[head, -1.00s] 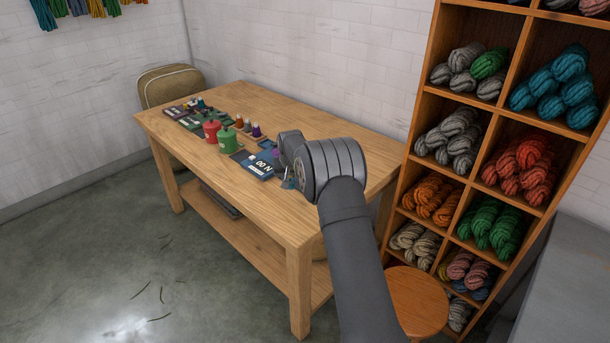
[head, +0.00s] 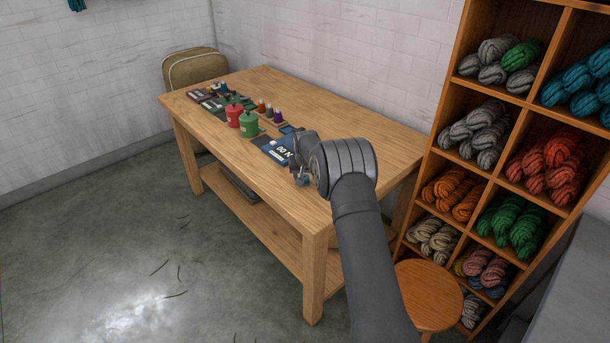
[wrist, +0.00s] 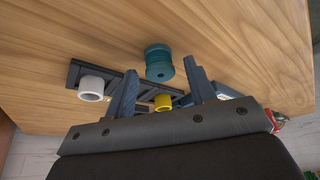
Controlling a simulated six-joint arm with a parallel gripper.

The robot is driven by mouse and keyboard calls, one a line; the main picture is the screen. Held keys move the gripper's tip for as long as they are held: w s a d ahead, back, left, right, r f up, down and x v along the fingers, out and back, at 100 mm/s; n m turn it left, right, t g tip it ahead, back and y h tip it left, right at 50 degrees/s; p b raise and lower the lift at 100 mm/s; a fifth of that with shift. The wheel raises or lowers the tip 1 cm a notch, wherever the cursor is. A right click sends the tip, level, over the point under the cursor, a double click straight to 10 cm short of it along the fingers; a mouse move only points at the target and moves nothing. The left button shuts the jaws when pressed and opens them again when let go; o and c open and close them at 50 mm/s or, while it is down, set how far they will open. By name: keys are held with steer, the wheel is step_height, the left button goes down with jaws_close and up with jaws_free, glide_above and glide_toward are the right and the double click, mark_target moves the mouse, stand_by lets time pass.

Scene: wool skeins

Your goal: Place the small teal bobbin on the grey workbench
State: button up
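The small teal bobbin (wrist: 158,65) stands between and just beyond my fingertips in the wrist view, over the wooden tabletop. Bare gaps show on both sides of it, so it looks unheld. In the head view a small teal patch beside my gripper (head: 300,160) is likely this bobbin (head: 303,181), partly hidden by the gripper. My gripper is open in the wrist view (wrist: 160,72), its two dark fingers apart. A flat grey surface (head: 575,285) at the right edge of the head view may be the grey workbench; only part of it shows.
The wooden table (head: 365,120) also holds a red canister (head: 234,116), a green canister (head: 249,125) and a dark blue card (head: 274,150). A white spool (wrist: 91,88) and a yellow spool (wrist: 162,102) sit near my fingers. A yarn shelf (head: 448,150) and round stool (head: 430,290) stand right.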

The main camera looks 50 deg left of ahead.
steer(key=shift+o, duration=0.3)
steer(key=v, duration=1.7)
steer(key=shift+a+r, duration=0.15)
steer(key=shift+r, duration=0.1)
steer(key=x, duration=1.2)
steer(key=shift+w+a, duration=0.15)
steer(key=shift+w, duration=0.05)
steer(key=shift+s+d+x, duration=0.15)
steer(key=shift+x, duration=1.35)
steer(key=shift+s+d+x, duration=0.1)
steer(key=shift+d+x, duration=0.1)
steer(key=shift+x, duration=1.25)
steer(key=shift+f, duration=0.2)
steer(key=c, duration=1.1)
steer(key=shift+r, duration=0.1)
